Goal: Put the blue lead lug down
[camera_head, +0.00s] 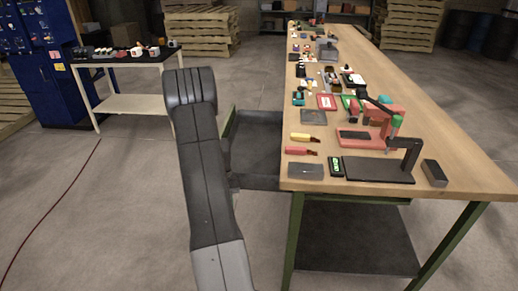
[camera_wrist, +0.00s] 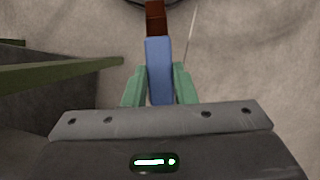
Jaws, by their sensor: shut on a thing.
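The blue lead lug (camera_wrist: 158,68) is in the wrist view, upper middle, as a long blue block. My gripper (camera_wrist: 159,84) has green fingers and is shut on the lug, one finger on each side. A reddish-brown piece (camera_wrist: 156,18) shows at the far end of the lug; I cannot tell if it is part of it. In the head view my arm reaches forward left of the bench, and the gripper and lug are hidden behind it.
A long wooden workbench (camera_head: 450,150) on the right holds many tools and parts. A dark open bin (camera_head: 255,150) hangs at its left side, beside my arm. A small black-topped cart (camera_head: 125,58) stands at back left. A red cable (camera_head: 55,210) lies on the open floor.

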